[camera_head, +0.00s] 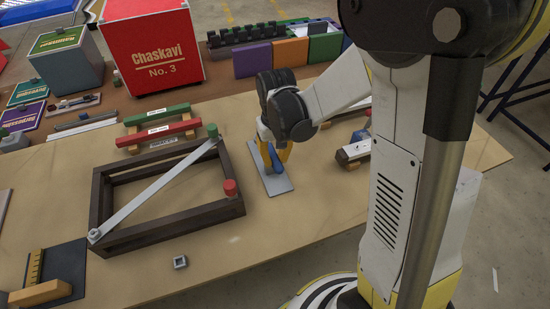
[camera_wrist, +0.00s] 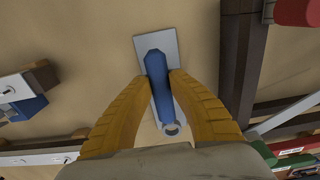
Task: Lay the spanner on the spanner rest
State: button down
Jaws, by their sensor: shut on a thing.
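The spanner (camera_wrist: 158,82) has a blue handle and a grey ring end; its blue part also shows in the head view (camera_head: 274,155). My gripper (camera_wrist: 164,76) points down with its yellow fingers shut on the blue handle from both sides; in the head view the gripper (camera_head: 272,152) is partly hidden by its own wrist. A flat grey plate (camera_head: 279,185) lies on the table directly under the spanner, and its bare end shows in the wrist view (camera_wrist: 163,42). It may be the spanner rest; I see no label. The spanner is roughly lined up with the plate. I cannot tell whether they touch.
A dark wooden frame (camera_head: 168,234) with a pale diagonal bar, a green knob and a red knob (camera_head: 230,188) stands left of my gripper. Labelled green and red bars (camera_head: 158,133) lie behind it. A white-and-blue block (camera_head: 351,152) sits to the right. The front table is mostly clear.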

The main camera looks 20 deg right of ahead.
jog(key=shift+f, duration=0.1)
jog(key=shift+f+b, duration=1.15)
jog(key=shift+f, duration=0.15)
jog(key=c, duration=1.2)
grip_release()
jog(key=shift+r, duration=0.1)
jog(key=shift+c, duration=0.2)
notch_tip(320, 180, up, 12)
jog(key=shift+s, duration=0.1)
jog(key=s+r+t, duration=0.5)
jog(key=s+t, duration=0.1)
jog(key=s, duration=0.6)
jog(key=shift+s+t, duration=0.3)
jog(key=shift+t, duration=0.1)
